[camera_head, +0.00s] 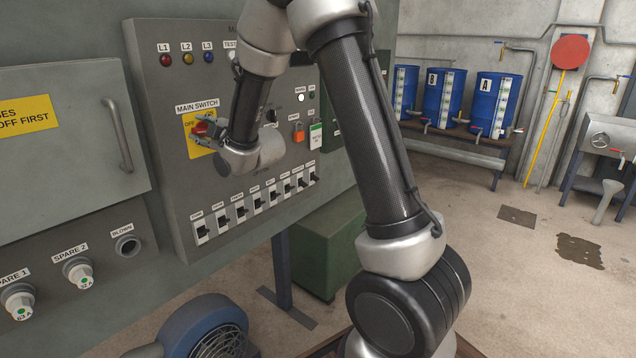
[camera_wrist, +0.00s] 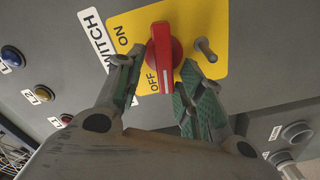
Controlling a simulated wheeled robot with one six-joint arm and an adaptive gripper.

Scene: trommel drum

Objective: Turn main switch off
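The main switch is a red handle (camera_wrist: 163,60) on a yellow plate (camera_wrist: 205,28) with ON and OFF lettering. In the wrist view the handle stands lengthwise up and down in the picture, with its lower end beside the OFF lettering. In the head view the red handle (camera_head: 199,129) shows under the MAIN SWITCH label (camera_head: 197,105), partly covered by my gripper (camera_head: 207,134). My gripper (camera_wrist: 162,63) is open, with one green-padded finger on each side of the handle. A small gap shows at the left finger; contact at the right finger cannot be told.
A metal peg (camera_wrist: 206,49) sticks out of the yellow plate beside the right finger. Several breaker switches (camera_head: 256,204) line the panel's lower part. Indicator lamps (camera_head: 187,58) sit above.

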